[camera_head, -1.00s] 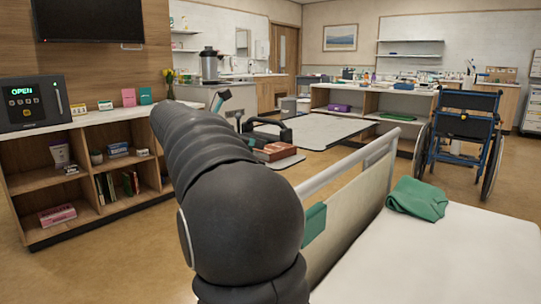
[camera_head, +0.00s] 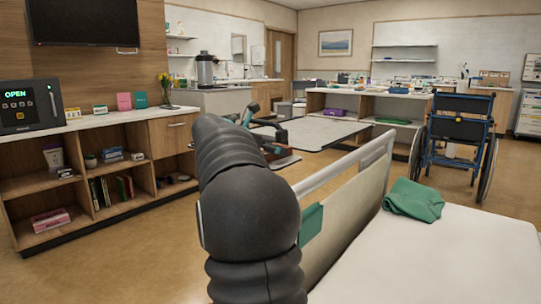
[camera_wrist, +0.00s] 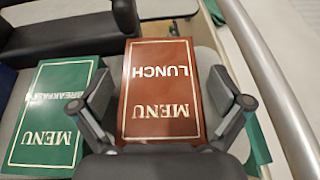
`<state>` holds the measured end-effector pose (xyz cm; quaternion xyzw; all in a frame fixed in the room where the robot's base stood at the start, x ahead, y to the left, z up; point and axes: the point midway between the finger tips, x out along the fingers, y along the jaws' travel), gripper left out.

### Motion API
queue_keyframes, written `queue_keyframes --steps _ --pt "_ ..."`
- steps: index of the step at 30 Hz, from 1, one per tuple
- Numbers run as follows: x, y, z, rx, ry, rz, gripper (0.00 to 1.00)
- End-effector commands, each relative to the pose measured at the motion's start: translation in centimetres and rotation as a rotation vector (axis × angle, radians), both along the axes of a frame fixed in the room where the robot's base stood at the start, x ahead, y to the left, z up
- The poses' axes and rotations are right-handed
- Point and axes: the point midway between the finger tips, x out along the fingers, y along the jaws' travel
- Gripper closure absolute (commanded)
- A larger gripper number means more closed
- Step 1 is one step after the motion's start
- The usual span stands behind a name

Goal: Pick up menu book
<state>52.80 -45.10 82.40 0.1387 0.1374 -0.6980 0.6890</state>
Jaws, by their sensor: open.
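A red-brown menu book marked LUNCH (camera_wrist: 161,85) lies flat in the middle of the wrist view. A green menu book marked BREAKFAST (camera_wrist: 52,115) lies to its left on the same grey surface (camera_wrist: 100,22). My gripper (camera_wrist: 162,96) is open, with one finger on each side of the lunch menu. The left finger lies between the two books, close to the lunch menu's left edge. I cannot tell whether either finger touches it. In the head view, my arm hides much of the area around the books.
A dark padded bar (camera_wrist: 60,38) crosses behind the books, and a pale rail (camera_wrist: 270,75) runs along the right. In the head view, the bed (camera_head: 440,260) with a green cloth (camera_head: 414,200) is at the right. Shelves (camera_head: 95,180) stand left, a wheelchair (camera_head: 458,140) right.

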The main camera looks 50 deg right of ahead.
Motion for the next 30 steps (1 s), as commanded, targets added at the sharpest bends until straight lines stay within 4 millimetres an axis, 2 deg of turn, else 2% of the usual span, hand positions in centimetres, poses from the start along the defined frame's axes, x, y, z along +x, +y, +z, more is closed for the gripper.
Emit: queue_keyframes --steps 6,14,23,30 --pt "0.0 -0.1 0.0 0.0 0.0 0.001 0.0" --pt "0.0 -0.1 0.0 0.0 0.0 0.001 0.65" --pt "0.0 -0.1 0.1 0.0 -0.002 0.001 0.66" --pt "0.0 -0.1 1.9 -0.001 -0.003 0.001 0.66"
